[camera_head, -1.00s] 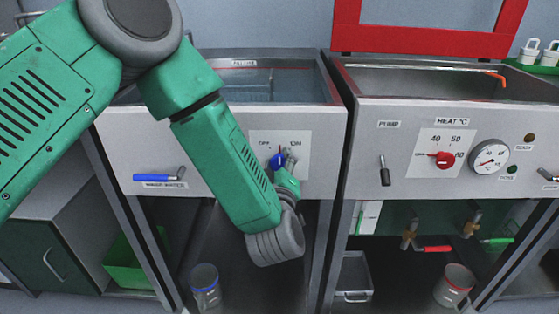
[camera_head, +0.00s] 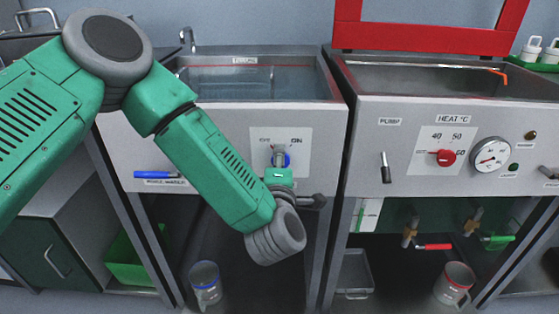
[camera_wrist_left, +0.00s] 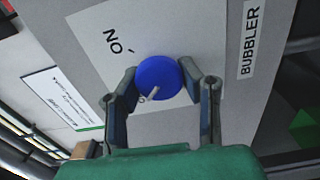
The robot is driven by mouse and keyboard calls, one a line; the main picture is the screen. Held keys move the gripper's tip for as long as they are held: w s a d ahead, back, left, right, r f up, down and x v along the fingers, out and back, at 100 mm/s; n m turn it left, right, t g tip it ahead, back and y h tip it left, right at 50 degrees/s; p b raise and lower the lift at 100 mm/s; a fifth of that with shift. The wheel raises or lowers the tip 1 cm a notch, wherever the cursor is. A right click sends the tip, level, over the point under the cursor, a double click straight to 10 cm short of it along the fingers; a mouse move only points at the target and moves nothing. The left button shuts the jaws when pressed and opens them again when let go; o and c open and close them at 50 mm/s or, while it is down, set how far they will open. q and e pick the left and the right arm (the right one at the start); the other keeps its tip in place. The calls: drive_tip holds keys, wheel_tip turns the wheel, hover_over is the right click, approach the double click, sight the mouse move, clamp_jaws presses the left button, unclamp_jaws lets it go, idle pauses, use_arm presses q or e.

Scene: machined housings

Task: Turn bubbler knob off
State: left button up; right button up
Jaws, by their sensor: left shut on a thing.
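The blue bubbler knob (camera_head: 287,160) sits on a white plate (camera_head: 294,137) with OFF at left and ON at right, on the front of the left tank. My left gripper (camera_head: 279,158) reaches it from below and is shut on it, partly hiding it in the head view. In the left wrist view the knob (camera_wrist_left: 158,76) lies between the two fingers of the gripper (camera_wrist_left: 168,84), near the upside-down ON mark (camera_wrist_left: 113,42) and the BUBBLER label (camera_wrist_left: 250,40). My right gripper is not in view.
A blue-handled lever (camera_head: 156,174) sticks out left of the knob. The right tank has a black lever (camera_head: 385,169), a red heat knob (camera_head: 446,158) and a gauge (camera_head: 491,155). A blue-rimmed cup (camera_head: 206,284) stands below my forearm.

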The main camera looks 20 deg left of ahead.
use_arm(q)
drive_tip(key=shift+f+n, duration=0.25)
drive_tip(key=shift+n, duration=0.05)
drive_tip(key=shift+s, duration=0.1)
drive_tip(key=o, duration=1.2)
drive_tip(key=shift+r, duration=0.1)
drive_tip(key=v, duration=1.2)
